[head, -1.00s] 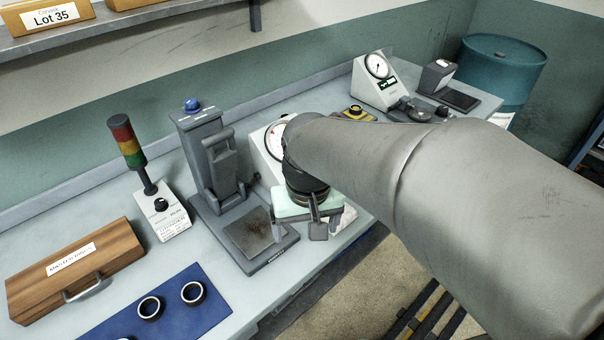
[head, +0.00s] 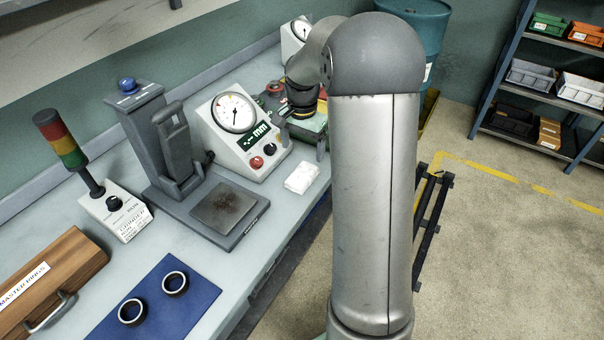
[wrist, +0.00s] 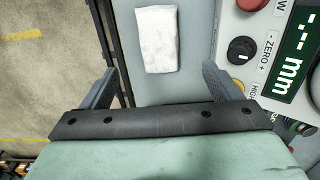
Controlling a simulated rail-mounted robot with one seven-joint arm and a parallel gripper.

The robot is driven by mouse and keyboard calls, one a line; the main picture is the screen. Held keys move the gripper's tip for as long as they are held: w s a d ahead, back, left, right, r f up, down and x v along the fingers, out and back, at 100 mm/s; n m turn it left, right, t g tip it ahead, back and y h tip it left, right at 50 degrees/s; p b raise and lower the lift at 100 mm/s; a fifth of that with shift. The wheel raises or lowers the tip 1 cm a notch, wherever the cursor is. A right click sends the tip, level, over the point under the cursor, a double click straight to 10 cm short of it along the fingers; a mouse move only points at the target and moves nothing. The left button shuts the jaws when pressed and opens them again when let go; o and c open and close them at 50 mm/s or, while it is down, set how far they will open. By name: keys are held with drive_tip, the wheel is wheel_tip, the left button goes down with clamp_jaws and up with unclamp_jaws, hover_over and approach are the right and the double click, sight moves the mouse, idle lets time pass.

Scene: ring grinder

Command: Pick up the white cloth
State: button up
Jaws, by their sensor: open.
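The white cloth (head: 302,177) lies folded on the bench top near its front edge, just in front of the dial gauge unit. It also shows in the wrist view (wrist: 157,40) as a pale, fairly flat rectangle. My gripper (head: 302,140) is open and empty, over the bench just beyond the cloth in the head view. In the wrist view my gripper's fingers (wrist: 159,72) are spread apart, and the cloth lies ahead of the gap between them, apart from both. Nothing hides the cloth now.
The dial gauge unit (head: 240,130) with knobs stands close beside the cloth. A grey press stand (head: 215,212) is to its left. A blue mat (head: 200,300) with black rings and a wooden box (head: 60,275) are nearer. The floor lies past the bench edge.

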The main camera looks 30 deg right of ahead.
sight(302, 173)
wheel_tip(302, 173, down, 9)
drive_tip(key=shift+s+r+p, duration=0.1)
drive_tip(key=shift+p, duration=0.85)
drive_tip(key=c, duration=1.1)
